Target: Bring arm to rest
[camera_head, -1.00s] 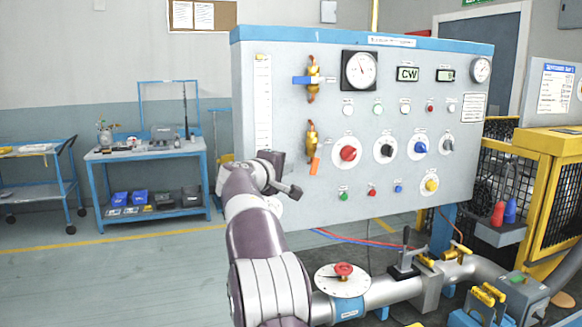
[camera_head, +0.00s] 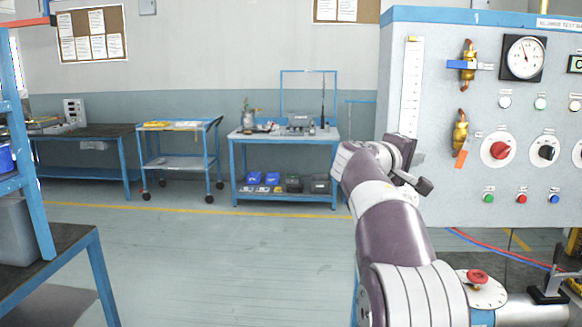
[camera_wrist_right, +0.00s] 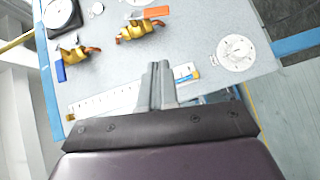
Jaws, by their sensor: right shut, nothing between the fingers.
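My right arm reaches up from the bottom right in the head view. Its gripper (camera_head: 424,186) is small there, in front of the lower left part of the grey control panel (camera_head: 440,200). In the right wrist view the right gripper's two fingers (camera_wrist_right: 158,72) are together with nothing between them. Behind them are the panel face (camera_wrist_right: 190,40), the white scale strip (camera_wrist_right: 125,98) and brass valves, one with an orange handle (camera_wrist_right: 152,13). I cannot tell the exact gap to the panel. My left arm and gripper are not in view.
A blue-framed bench (camera_head: 285,139), a cart (camera_head: 180,163) and a dark-topped table (camera_head: 95,131) stand along the back wall. A dark table (camera_head: 50,250) and blue rack (camera_head: 28,160) are at the near left. The middle floor is clear. A pipe with a red-knobbed valve (camera_head: 477,276) is at the lower right.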

